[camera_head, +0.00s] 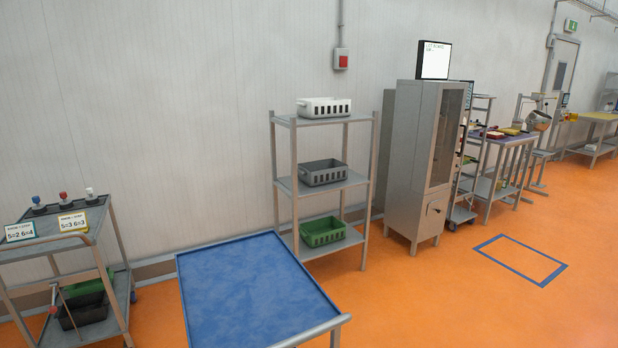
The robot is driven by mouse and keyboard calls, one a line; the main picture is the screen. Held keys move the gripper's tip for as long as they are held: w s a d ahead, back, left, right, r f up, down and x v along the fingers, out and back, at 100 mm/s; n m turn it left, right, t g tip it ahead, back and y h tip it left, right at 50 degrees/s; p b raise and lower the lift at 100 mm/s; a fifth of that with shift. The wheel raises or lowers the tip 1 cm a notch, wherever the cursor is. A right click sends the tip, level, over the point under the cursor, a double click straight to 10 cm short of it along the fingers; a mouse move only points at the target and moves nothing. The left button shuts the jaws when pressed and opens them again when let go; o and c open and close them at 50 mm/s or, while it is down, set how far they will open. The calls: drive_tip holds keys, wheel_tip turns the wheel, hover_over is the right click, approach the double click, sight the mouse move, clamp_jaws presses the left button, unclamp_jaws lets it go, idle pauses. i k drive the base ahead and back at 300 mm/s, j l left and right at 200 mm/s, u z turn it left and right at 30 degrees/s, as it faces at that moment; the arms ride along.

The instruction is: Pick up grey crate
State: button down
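A grey crate (323,172) with slotted sides sits on the middle shelf of an open metal rack (287,187) against the wall. It stands upright and looks empty, though its inside is only partly visible. A white crate (324,107) is on the top shelf above it, and a green crate (322,231) is on the bottom shelf below it. A dark crate (84,312) also sits on the lower shelf of a cart at the left. My gripper is not in view.
A blue-topped table (255,290) stands in front of the rack. A metal cart (110,262) with signs and knobs is at the left. A tall metal cabinet (408,165) stands right of the rack. Orange floor (430,300) is clear at right, with a blue outlined rectangle (520,260).

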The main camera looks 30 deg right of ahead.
sight(327, 171)
drive_tip(key=i+l+z, duration=0.75)
drive_tip(key=i+z, duration=0.35)
drive_tip(key=i+l+z, duration=0.1)
drive_tip(key=i, duration=0.75)
drive_tip(key=i+l+z, duration=0.1)
drive_tip(key=i+l, duration=0.15)
drive_tip(key=i, duration=0.6)
drive_tip(key=i+l+u, duration=0.15)
drive_tip(key=i+u, duration=0.25)
drive_tip(key=i, duration=0.2)
drive_tip(key=i+l+u, duration=0.4)
drive_tip(key=i, duration=0.15)
drive_tip(key=i+l+u, duration=0.4)
drive_tip(key=i, duration=0.15)
drive_tip(key=i+l+u, duration=0.1)
drive_tip(key=i, duration=0.4)
